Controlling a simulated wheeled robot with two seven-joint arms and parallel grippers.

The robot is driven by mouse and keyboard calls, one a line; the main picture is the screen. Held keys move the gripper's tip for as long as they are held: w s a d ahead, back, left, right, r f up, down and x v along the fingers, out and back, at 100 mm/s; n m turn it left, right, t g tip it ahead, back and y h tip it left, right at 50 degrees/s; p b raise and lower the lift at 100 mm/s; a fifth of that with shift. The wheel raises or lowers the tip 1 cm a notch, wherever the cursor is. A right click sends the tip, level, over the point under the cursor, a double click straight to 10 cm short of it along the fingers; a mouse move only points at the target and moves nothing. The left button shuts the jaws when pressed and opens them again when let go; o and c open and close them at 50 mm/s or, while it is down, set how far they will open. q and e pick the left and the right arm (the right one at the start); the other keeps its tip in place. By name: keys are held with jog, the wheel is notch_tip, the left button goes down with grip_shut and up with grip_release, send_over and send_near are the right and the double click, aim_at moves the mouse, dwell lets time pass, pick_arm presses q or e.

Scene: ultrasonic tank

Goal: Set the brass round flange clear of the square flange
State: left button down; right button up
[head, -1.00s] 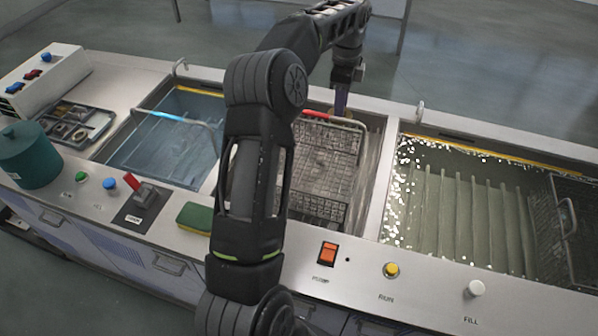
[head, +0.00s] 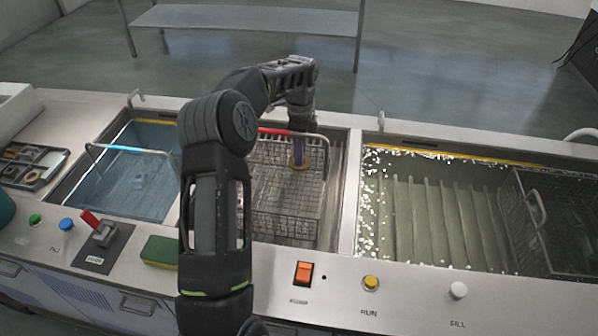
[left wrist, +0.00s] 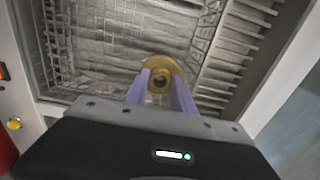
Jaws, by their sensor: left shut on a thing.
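The brass round flange (left wrist: 163,69), a gold ring with a dark centre hole, is between the purple fingers of my left gripper (left wrist: 160,88). In the head view my left gripper (head: 301,157) points down over the middle tank, shut on the flange, whose brass edge shows at its tips. The wire basket (head: 272,218) with a red-topped handle is below and around it. I cannot tell whether the flange touches the basket. I cannot make out the square flange in any view. My right gripper is not in view.
A blue-water tank (head: 130,185) lies left and a tank with bubbles and upright plates (head: 440,215) lies right, with another basket (head: 560,220) at its end. A tray of parts (head: 30,165) sits far left. A sponge (head: 160,251) and several controls line the front ledge.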

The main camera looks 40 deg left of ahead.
pick_arm(q)
jog(key=shift+f, duration=1.15)
notch_tip(320, 180, down, 4)
jog(key=shift+f+p, duration=0.1)
jog(key=shift+p, duration=0.4)
jog(key=shift+f, duration=0.15)
jog(key=shift+f, duration=0.2)
jog(key=c, duration=1.1)
grip_release()
jog(key=shift+o, duration=0.2)
jog(key=shift+r, duration=0.15)
